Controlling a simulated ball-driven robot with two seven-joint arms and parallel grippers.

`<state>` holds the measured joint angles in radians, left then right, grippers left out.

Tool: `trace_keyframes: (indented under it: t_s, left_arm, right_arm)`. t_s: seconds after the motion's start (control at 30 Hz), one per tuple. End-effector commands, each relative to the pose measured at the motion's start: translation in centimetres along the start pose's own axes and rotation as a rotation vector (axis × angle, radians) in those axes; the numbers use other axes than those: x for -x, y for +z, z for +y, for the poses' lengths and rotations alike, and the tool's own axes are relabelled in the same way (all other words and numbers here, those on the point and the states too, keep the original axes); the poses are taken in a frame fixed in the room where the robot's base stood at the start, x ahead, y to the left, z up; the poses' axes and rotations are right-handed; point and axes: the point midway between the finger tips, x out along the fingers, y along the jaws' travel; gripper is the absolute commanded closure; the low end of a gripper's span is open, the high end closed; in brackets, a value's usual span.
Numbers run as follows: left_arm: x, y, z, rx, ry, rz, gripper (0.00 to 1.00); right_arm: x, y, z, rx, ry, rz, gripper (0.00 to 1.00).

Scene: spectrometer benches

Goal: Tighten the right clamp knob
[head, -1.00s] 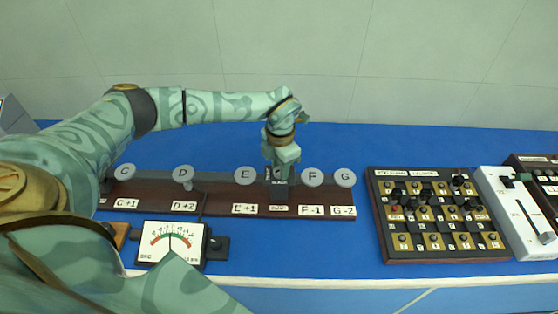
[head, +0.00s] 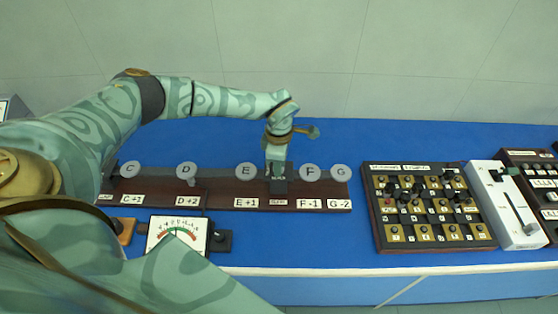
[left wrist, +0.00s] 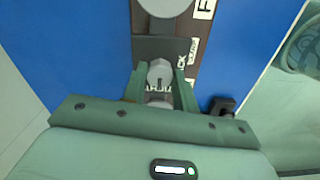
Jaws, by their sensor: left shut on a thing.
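A long dark bar (head: 225,202) on the blue bench carries grey round discs lettered C, D, E, F and G, with white labels along its front. My left gripper (head: 277,165) points down at a dark block (head: 279,187) between discs E and F. In the left wrist view, my left gripper's green fingers (left wrist: 160,92) are closed around a small grey knob (left wrist: 160,72) with a dark slot mark. The knob is hidden by the gripper in the head view. Lettering behind the fingers is partly covered. My right gripper is out of view.
A needle meter (head: 178,235) stands in front of the bar, partly covered by my left arm. At right are a board of brass plates and black knobs (head: 428,243) and a white slider box (head: 505,205). Blue bench is clear behind the bar.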

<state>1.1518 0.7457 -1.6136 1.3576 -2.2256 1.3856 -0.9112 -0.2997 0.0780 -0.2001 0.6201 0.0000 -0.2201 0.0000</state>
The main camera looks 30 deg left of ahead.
Motion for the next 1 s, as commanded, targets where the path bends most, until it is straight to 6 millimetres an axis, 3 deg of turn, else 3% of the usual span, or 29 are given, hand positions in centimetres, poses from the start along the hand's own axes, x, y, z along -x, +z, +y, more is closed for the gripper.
trace_keyframes:
  t_s: [0.6, 0.63, 0.7, 1.0]
  left_arm:
    - [0.19, 0.05, 0.19, -0.044, 0.005, -0.002, 0.94]
    - [0.19, 0.05, 0.19, -0.044, 0.005, -0.002, 0.69]
    - [0.18, 0.04, 0.18, -0.044, 0.005, -0.002, 0.5]
    - [0.2, 0.01, 0.08, -0.043, 0.002, -0.001, 0.5]
  right_arm:
    - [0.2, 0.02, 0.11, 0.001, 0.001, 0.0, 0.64]
    - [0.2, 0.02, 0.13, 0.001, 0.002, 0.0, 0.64]
    - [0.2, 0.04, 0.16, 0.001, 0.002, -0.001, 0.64]
    - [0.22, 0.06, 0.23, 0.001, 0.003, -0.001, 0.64]
